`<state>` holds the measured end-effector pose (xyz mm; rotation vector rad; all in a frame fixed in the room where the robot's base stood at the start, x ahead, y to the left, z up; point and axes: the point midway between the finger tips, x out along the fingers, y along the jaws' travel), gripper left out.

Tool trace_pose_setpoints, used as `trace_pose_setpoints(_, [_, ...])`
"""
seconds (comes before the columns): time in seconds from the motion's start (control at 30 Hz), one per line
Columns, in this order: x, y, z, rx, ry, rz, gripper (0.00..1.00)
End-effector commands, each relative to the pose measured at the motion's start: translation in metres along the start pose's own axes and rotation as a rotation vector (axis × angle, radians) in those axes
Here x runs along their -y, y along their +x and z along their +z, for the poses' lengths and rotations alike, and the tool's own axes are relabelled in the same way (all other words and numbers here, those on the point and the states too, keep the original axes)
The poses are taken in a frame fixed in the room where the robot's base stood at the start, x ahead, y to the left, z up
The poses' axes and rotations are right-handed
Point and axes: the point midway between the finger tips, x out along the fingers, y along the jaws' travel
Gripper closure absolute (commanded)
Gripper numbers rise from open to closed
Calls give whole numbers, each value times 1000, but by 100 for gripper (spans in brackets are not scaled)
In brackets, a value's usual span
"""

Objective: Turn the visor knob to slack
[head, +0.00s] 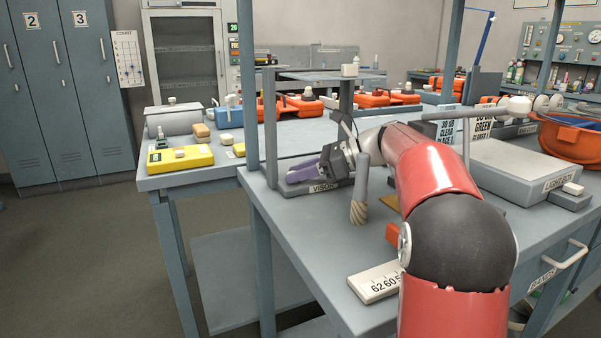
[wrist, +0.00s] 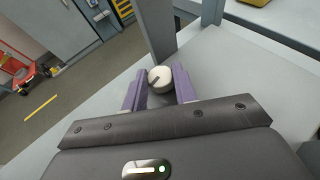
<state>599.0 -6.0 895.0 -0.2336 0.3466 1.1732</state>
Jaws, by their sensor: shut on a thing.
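The visor knob (wrist: 161,77) is a pale round cap with a dark line across its top. In the wrist view it sits between the purple fingers of my gripper (wrist: 158,88), which is shut on it. In the head view my gripper (head: 305,172) reaches low over the grey base labelled VISOR (head: 322,188), at the left edge of the near bench. The knob itself is hidden there behind the gripper. I cannot read any slack marking near the knob.
A grey post (wrist: 157,30) rises close beside the knob. A brush (head: 359,190) and a number block (head: 377,282) are on the near bench. A flat light box (head: 530,165) is at right. A yellow case (head: 180,158) lies on the bench behind.

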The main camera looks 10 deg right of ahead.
Motion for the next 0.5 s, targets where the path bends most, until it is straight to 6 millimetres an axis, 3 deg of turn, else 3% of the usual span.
trace_pose_setpoints(0.2, [4, 0, 1, 3, -66, 154, 95])
trace_pose_setpoints(0.5, [3, 0, 1, 3, -81, 190, 95])
